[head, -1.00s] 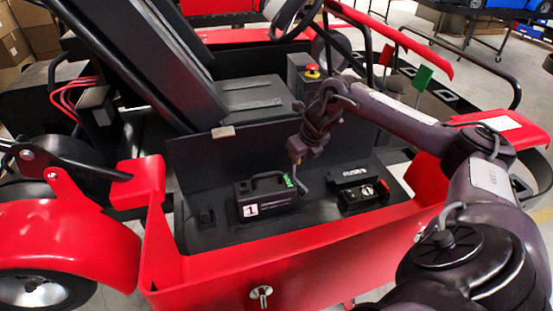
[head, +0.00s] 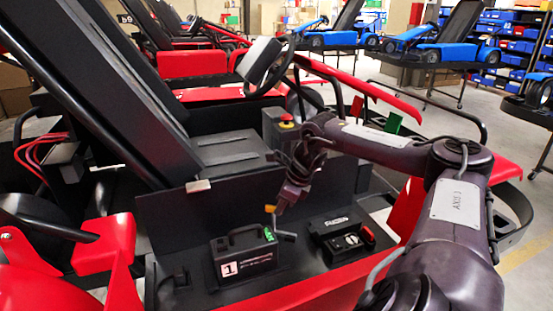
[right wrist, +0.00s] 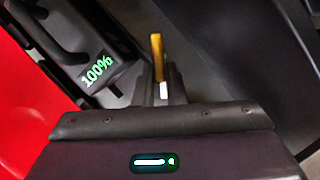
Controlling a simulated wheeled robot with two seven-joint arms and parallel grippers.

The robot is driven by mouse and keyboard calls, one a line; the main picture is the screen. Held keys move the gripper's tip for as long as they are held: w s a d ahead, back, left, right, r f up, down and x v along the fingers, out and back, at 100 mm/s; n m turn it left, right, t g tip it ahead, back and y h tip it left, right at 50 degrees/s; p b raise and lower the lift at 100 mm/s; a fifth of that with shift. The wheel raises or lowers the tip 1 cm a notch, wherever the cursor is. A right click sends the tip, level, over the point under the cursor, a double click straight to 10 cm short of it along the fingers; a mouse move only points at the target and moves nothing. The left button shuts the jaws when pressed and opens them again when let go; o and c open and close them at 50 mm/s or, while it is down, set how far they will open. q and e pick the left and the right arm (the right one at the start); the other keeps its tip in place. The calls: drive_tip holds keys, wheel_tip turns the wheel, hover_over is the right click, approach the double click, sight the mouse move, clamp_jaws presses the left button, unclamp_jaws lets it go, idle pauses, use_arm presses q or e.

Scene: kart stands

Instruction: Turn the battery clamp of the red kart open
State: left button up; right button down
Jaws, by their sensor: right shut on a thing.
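The black battery (head: 243,262) with a "1" label and a green display sits upright in the red kart's side bay. The battery clamp (head: 285,236) shows as a small dark grey bar beside the battery's right end, with a yellow tip (head: 271,209) above it. My right gripper (head: 281,205) reaches down from the right and is shut on the yellow part. In the right wrist view the yellow piece (right wrist: 157,55) stands between the fingers, beside the battery (right wrist: 75,45) reading 100%. I cannot tell how far the clamp is turned. My left gripper is not in view.
A black box (head: 340,238) with knobs and a red switch sits right of the battery. A red emergency button (head: 287,121) and the black seat (head: 230,148) are behind. The kart's red side rail (head: 285,293) runs in front. Other karts stand behind.

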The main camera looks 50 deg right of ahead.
idle(0.4)
drive_tip(key=c, duration=1.5)
unclamp_jaws()
drive_tip(key=shift+b+v, duration=0.85)
drive_tip(key=shift+v, duration=3.05)
